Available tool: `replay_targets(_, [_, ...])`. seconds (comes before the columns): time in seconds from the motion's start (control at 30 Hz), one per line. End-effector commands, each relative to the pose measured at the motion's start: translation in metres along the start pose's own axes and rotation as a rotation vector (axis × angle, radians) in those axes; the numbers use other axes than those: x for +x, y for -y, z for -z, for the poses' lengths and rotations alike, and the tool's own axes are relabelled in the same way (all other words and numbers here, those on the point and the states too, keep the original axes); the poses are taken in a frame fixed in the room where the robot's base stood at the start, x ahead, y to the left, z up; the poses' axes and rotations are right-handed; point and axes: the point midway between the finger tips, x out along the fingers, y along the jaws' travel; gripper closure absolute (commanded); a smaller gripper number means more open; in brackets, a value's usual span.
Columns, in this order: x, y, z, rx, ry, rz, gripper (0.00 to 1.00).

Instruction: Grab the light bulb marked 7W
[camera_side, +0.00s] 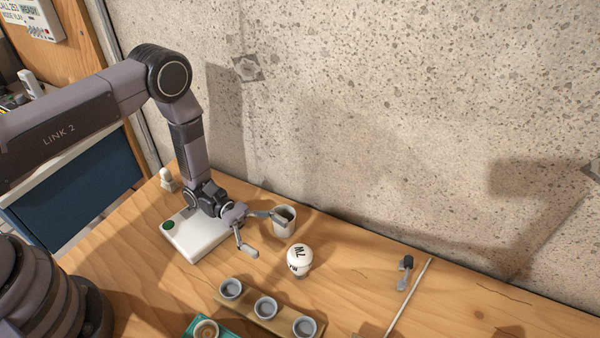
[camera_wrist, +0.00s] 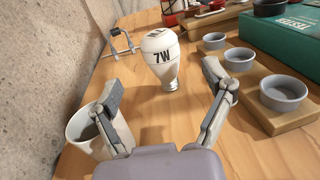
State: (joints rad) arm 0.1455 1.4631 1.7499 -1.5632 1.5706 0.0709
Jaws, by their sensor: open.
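The white light bulb marked 7W (camera_side: 299,260) stands on the wooden table, to the right of my gripper (camera_side: 268,234) in the side view. In the wrist view the bulb (camera_wrist: 161,58) is ahead of my gripper (camera_wrist: 166,92), roughly centred between the fingers, with its rounded glass up and its metal base low. My gripper is open and empty, its two fingers spread wide. The bulb is apart from both fingertips.
A light cup (camera_side: 284,222) stands close beside one finger. A wooden holder with several grey cups (camera_side: 265,307) lies in front of the bulb. A white box with a green button (camera_side: 190,236) is under my wrist. The concrete wall (camera_side: 400,100) rises behind.

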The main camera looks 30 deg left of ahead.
Motion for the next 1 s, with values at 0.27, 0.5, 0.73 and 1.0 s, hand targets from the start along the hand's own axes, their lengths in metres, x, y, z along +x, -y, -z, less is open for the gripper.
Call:
replay_targets(0.27, [0.026, 0.001, -0.002, 0.001, 0.0, 0.005, 0.19])
replay_targets(0.5, [0.066, 0.0, -0.002, 0.001, -0.001, 0.004, 0.19])
replay_targets(0.73, [0.075, 0.0, -0.002, 0.001, -0.001, 0.001, 0.19])
replay_targets(1.0, [0.075, 0.0, -0.002, 0.001, -0.001, 0.001, 0.39])
